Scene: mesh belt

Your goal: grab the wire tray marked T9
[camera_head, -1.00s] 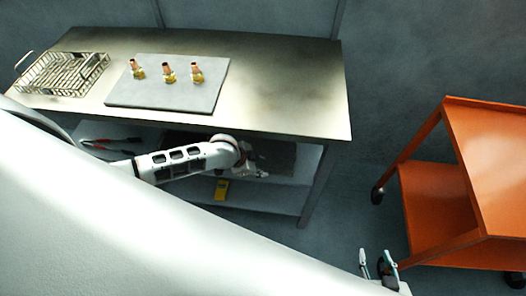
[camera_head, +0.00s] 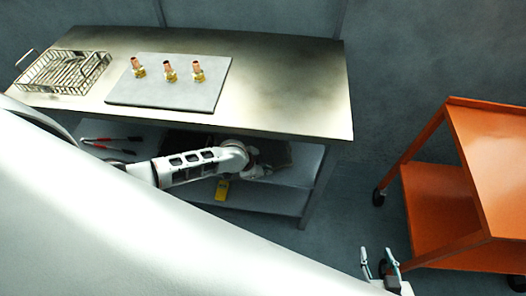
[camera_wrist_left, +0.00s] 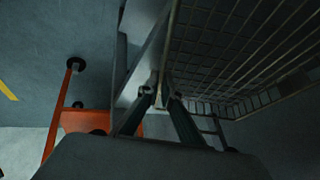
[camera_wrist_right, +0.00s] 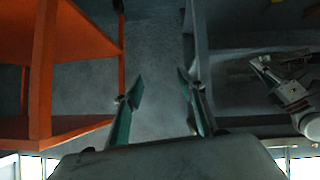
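A dark wire mesh tray fills the upper right of the left wrist view (camera_wrist_left: 235,45). In the head view a dark patch (camera_head: 276,152) on the shelf under the table, partly behind my left gripper (camera_head: 262,170), appears to be it. The left fingertips (camera_wrist_left: 158,90) are close together, with the tray's near edge between them. Another wire tray (camera_head: 65,72), silver with a raised handle, sits on the table top at the far left. No T9 mark is readable on either. My right gripper (camera_head: 380,264) is open and empty; its spread fingers show in the right wrist view (camera_wrist_right: 160,88).
The steel table (camera_head: 290,90) bears a grey board (camera_head: 165,95) with three brass fittings (camera_head: 169,72). Red-handled pliers (camera_head: 108,140) and a yellow item (camera_head: 222,190) lie on the shelf. An orange cart (camera_head: 440,215) stands right; bare floor lies between.

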